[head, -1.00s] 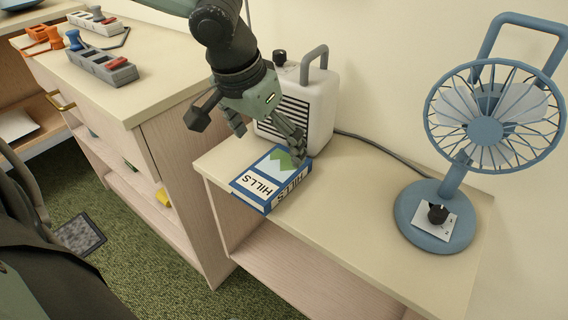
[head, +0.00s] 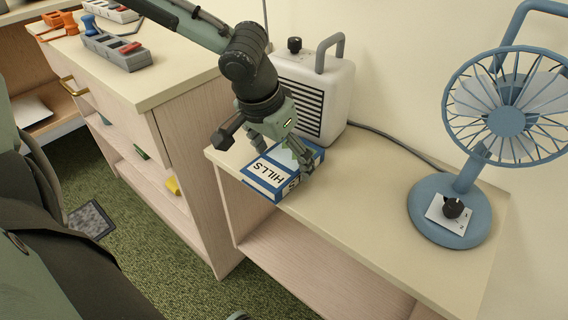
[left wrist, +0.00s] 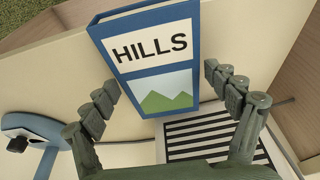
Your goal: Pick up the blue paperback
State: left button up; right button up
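The blue paperback (head: 268,178), a blue and white book marked HILLS, lies flat on the low cream shelf unit (head: 360,205), near its left front corner. In the left wrist view its cover (left wrist: 152,52) faces the camera, with a green mountain picture. My left gripper (head: 279,160) is over the book, pointing down. Its fingers are spread, one on each side of the book, in the left wrist view (left wrist: 160,80). Small gaps seem to show between fingertips and book edges; contact cannot be told for sure. My right gripper is not in view.
A white heater-like box (head: 318,95) with a black grille stands close behind the book. A blue fan (head: 450,212) stands at the right. The shelf top between book and fan is clear.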

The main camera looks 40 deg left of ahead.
pick_arm(q)
jog(key=c, duration=0.9)
